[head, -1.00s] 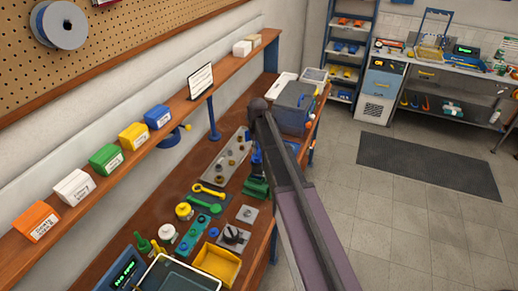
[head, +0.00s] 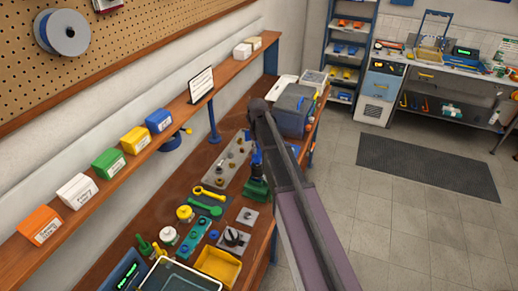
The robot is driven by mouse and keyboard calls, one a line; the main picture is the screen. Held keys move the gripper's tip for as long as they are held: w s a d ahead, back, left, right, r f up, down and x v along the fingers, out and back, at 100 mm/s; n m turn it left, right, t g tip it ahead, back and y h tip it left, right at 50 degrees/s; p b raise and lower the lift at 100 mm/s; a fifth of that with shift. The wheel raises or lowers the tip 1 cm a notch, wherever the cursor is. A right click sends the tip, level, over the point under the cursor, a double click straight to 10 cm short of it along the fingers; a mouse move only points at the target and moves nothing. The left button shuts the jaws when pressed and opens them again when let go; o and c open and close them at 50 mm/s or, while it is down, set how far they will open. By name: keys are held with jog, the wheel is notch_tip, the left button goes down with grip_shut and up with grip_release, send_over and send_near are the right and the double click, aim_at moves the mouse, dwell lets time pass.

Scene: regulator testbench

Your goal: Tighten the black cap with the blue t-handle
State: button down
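My arm reaches in from the lower right over the wooden bench, and its dark elbow hides part of the bench. My gripper is mostly hidden beside and behind this arm, so its fingers cannot be made out. A small blue piece (head: 256,160) shows just left of the arm, above a green base (head: 256,190). I cannot tell whether it is the blue t-handle or whether my gripper touches it. A black knob-like part (head: 233,238) sits on a light plate near the bench's front edge. I cannot tell whether it is the black cap.
A grey plate with several fittings (head: 215,180) lies left of the arm. Yellow (head: 209,192) and green (head: 204,206) wrenches, a teal strip (head: 199,235) and a yellow tray (head: 218,264) are nearer. A blue-grey box (head: 290,110) stands beyond.

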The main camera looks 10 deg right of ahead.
dwell(0.3)
jog(key=shift+r+p, duration=2.5)
jog(key=shift+p, duration=0.05)
